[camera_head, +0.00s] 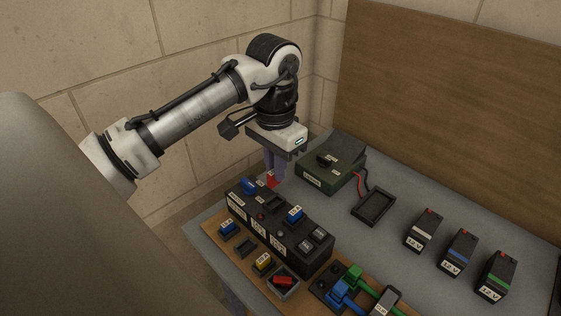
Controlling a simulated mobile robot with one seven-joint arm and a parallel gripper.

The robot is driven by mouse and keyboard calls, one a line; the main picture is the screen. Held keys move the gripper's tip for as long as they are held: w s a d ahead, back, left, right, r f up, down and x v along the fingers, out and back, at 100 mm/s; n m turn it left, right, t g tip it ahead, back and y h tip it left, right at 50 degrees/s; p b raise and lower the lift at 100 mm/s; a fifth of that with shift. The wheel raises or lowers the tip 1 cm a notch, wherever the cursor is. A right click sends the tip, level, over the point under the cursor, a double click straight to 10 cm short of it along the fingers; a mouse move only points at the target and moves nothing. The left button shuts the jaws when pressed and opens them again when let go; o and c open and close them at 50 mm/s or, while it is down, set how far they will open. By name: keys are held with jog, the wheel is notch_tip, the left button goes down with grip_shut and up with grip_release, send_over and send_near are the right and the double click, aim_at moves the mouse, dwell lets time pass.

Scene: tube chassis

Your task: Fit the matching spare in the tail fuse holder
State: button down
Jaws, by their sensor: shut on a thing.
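The black fuse block (262,228) has several labelled positions. A blue fuse (248,186) is at its far left end and another blue fuse (295,214) is near its middle. The label texts are too small to read, so I cannot tell which holder is the tail one. My gripper (271,174) points down at the far edge of the block, shut on a red fuse (271,181). I cannot tell whether this fuse touches the block. A blue spare (228,228) and a yellow spare (263,262) sit on the wooden board in front.
A small grey tray (284,291) holds a red piece (283,281). A green box (331,171) stands behind, wired to an empty black tray (373,207). Several 12 V batteries (457,252) stand at right. Blue and green connectors (342,291) lie at front.

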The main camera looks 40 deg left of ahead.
aim_at(276, 184)
jog(key=shift+f+b, duration=2.4)
jog(key=shift+f, duration=0.35)
jog(key=shift+r+p, duration=0.1)
jog(key=shift+p, duration=0.6)
jog(key=shift+f+b, duration=0.4)
jog(key=shift+f, duration=0.3)
jog(key=c, duration=1.7)
grip_release()
jog(key=shift+c, duration=0.2)
jog(key=shift+r, duration=0.1)
notch_tip(276, 184, up, 11)
jog(key=p, duration=0.9)
jog(key=shift+p, duration=0.4)
